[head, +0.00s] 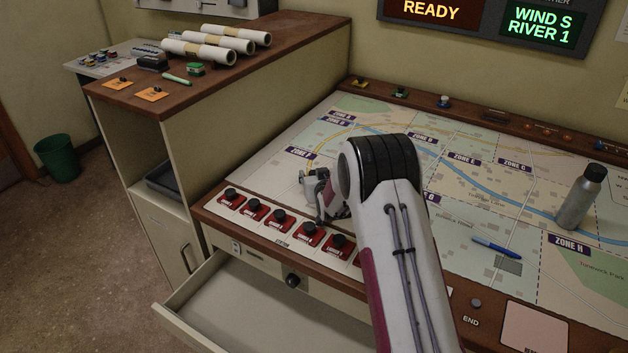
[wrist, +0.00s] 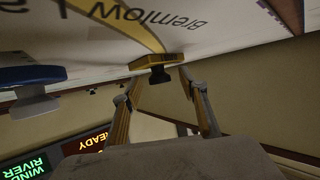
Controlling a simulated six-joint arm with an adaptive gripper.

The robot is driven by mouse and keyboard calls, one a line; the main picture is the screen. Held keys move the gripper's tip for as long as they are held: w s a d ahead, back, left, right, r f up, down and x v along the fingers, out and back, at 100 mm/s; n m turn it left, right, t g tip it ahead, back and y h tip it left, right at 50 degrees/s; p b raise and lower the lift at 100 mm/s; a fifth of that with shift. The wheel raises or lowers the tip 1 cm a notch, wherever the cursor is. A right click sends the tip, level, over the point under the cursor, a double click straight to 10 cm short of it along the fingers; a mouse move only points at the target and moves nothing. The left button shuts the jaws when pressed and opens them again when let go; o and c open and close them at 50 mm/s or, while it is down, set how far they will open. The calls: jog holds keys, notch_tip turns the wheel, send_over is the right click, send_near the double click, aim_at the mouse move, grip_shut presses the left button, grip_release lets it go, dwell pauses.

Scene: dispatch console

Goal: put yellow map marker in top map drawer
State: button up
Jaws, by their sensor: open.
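The yellow map marker (wrist: 158,62), a yellow base with a black knob, is on the map in the wrist view. It lies between the open fingertips of my gripper (wrist: 160,78); I cannot tell whether they touch it. In the head view my gripper (head: 328,200) is low over the map's left part, behind the red markers, and I cannot make out the marker there. The top map drawer (head: 255,305) is pulled open below the console's front edge, and its visible inside is empty.
Red markers with black knobs (head: 276,217) line the console's front edge. A blue marker (wrist: 30,85) is beside the yellow one in the wrist view. A grey bottle (head: 581,197) and blue pen (head: 495,246) are on the map's right side. A cabinet (head: 200,120) stands left.

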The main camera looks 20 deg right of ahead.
grip_shut()
jog(key=shift+r, duration=0.2)
notch_tip(320, 180, up, 10)
jog(key=shift+f, duration=0.15)
dwell(0.7)
dwell(0.4)
